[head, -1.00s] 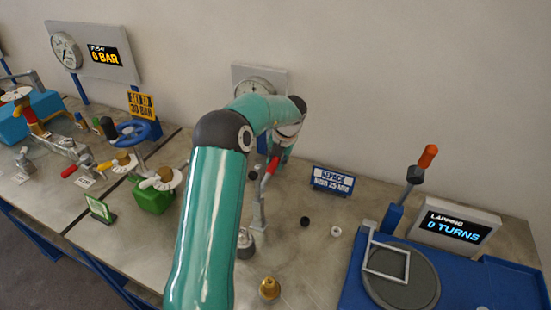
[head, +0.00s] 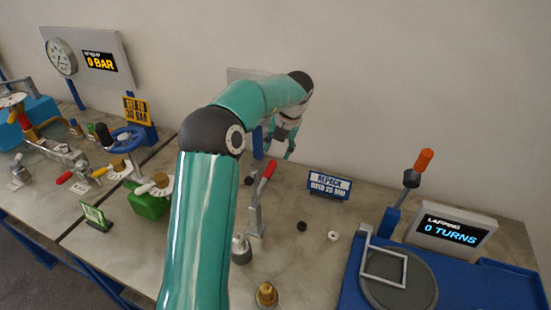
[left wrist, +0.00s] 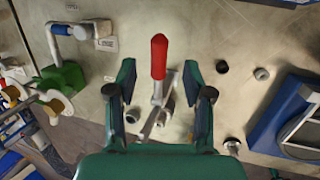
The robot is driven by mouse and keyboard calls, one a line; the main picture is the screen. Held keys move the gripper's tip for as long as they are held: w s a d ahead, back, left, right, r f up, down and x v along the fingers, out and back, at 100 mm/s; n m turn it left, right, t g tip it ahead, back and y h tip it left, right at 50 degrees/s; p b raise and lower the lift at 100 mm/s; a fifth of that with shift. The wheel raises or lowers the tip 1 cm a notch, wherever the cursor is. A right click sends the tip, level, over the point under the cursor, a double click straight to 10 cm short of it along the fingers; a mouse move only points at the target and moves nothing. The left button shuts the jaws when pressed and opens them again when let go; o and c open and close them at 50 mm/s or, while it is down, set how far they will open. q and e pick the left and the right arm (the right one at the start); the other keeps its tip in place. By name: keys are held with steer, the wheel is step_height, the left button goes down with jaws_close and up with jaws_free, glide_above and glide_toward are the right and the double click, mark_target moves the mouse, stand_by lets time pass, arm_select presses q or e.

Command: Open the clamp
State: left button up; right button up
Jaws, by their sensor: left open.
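The clamp (head: 256,212) stands on the bench in the middle of the head view, with a grey metal body and a red handle (head: 267,172) that points up and leans right. My left gripper (head: 281,143) is behind and above the handle in the head view, partly hidden by its own wrist. In the left wrist view my left gripper (left wrist: 158,78) is open, its two fingers spread on either side of the red handle (left wrist: 158,56) with clear gaps. The clamp's grey body (left wrist: 152,120) shows below the handle there. My right gripper is not in view.
A blue repack sign (head: 328,185), a black ring (head: 302,226) and a white ring (head: 333,236) lie right of the clamp. A brass fitting (head: 266,294) is in front. The lapping plate (head: 400,290) stands at right, a green valve block (head: 148,203) at left.

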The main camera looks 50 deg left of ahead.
arm_select(q)
steer(key=shift+v, duration=1.55)
